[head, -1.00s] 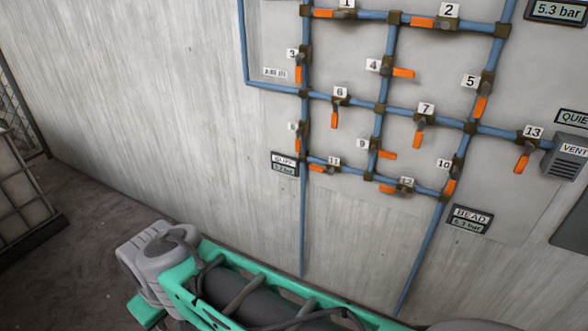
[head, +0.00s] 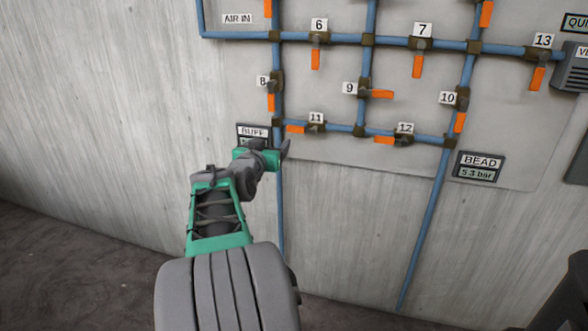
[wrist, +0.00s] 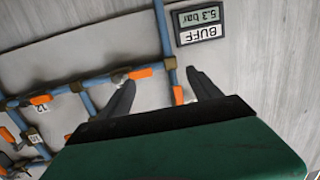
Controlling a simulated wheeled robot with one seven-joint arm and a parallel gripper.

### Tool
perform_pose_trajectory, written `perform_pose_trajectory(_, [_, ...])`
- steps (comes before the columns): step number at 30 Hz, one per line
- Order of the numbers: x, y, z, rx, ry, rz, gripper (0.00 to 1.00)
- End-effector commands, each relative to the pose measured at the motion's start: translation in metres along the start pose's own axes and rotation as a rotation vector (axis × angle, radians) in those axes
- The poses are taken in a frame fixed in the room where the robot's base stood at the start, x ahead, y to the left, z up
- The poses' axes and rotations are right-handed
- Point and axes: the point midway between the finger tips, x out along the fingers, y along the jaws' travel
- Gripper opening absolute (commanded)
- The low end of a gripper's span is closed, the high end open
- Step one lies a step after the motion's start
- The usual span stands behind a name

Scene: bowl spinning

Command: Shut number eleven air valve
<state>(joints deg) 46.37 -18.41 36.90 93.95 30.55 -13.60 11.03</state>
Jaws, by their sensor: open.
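The number eleven valve (head: 316,128) sits on the lowest horizontal blue pipe, under its white "11" label. Its orange handle (head: 295,129) points left, lying along the pipe. In the wrist view, that handle (wrist: 140,73) is near the left fingertip, which partly covers the valve body. My gripper (head: 268,148) is open and empty, below and left of the handle in the head view. In the wrist view, my gripper (wrist: 161,76) has its fingers spread either side of the vertical pipe. I cannot tell whether a finger touches the handle.
Valve 8's handle (head: 271,102) hangs down on the vertical pipe close above my gripper. Valve 12's handle (head: 384,140) is to the right. The BUFF display (head: 253,133) is partly hidden behind my gripper.

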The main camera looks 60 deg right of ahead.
Motion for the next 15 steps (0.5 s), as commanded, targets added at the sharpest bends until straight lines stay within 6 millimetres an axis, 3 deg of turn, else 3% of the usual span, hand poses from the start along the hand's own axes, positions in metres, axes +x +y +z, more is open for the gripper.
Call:
perform_pose_trajectory(1, [0.012, 0.02, 0.011, 0.005, 0.044, 0.042, 0.73])
perform_pose_trajectory(4, [0.022, 0.041, 0.001, 0.008, 0.098, 0.083, 0.73])
perform_pose_trajectory(8, [0.037, 0.045, -0.005, 0.009, 0.105, 0.091, 0.73])
perform_pose_trajectory(15, [0.082, 0.049, -0.009, 0.008, 0.102, 0.089, 0.73])
